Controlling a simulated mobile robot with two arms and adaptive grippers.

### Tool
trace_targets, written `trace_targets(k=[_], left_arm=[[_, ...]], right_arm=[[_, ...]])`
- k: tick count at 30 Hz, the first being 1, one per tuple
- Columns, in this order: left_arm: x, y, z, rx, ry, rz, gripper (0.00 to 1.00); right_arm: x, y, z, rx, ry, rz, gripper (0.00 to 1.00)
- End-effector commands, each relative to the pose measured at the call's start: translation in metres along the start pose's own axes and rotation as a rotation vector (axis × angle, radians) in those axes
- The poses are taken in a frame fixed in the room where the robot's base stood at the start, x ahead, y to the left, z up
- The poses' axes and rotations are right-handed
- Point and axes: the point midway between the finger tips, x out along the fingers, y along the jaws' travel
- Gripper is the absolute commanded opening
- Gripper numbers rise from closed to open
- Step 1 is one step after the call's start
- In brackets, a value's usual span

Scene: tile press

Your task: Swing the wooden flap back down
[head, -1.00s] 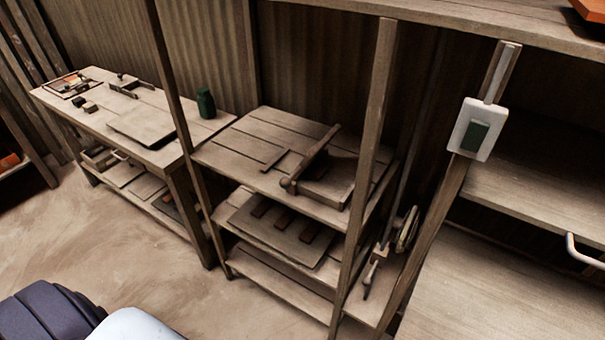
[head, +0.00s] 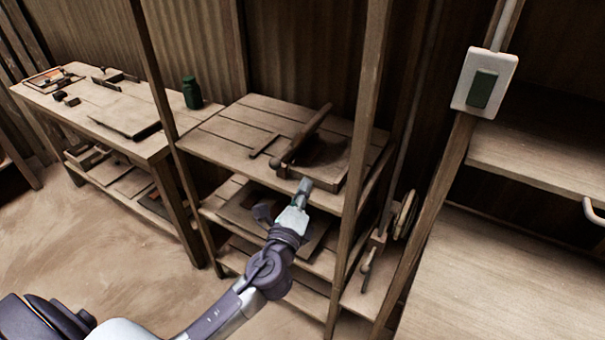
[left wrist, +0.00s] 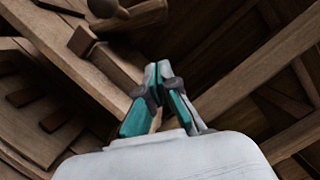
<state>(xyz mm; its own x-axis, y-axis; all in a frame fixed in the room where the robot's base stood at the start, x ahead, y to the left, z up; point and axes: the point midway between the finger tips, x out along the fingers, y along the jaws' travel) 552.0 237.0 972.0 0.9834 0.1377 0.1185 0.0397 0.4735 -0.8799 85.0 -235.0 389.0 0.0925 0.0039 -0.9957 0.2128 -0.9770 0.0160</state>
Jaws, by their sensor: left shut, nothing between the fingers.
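The tile press stands on the top board of the middle shelf, with a wooden base (head: 328,168). Its wooden flap (head: 304,134) is raised and tilted, standing up from the left side of the base. My left gripper (head: 305,186) is at the front edge of that board, just in front of the press and apart from the flap. In the left wrist view its fingers (left wrist: 158,72) are together and hold nothing. Part of what looks like the press, with a round knob (left wrist: 102,8), shows at the top there. My right gripper is out of view.
Shelf posts (head: 358,150) stand right of the press. A lower board holds a panel with dark blocks, partly hidden by my arm. A green jar (head: 192,93) stands on the left bench (head: 90,110). A switch box (head: 485,82) is on the right post.

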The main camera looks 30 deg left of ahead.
Motion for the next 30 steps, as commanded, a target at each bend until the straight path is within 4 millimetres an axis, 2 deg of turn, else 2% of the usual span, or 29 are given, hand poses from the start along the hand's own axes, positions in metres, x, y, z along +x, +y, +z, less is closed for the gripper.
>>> trace_targets(k=[12,14,16,21,30], left_arm=[[0.086,-0.001,0.001,-0.003,0.000,0.002,0.00],[0.095,-0.002,0.003,-0.003,0.000,0.003,0.00],[0.095,-0.002,0.018,-0.001,0.000,0.004,0.00],[0.099,0.000,0.034,-0.003,0.002,0.003,0.00],[0.100,0.002,0.038,-0.005,0.002,0.004,0.00]], right_arm=[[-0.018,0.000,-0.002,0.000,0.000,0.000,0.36],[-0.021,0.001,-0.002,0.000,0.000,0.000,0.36],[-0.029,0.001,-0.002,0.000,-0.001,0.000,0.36],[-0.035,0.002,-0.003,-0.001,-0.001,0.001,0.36],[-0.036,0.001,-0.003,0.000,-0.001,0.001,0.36]])
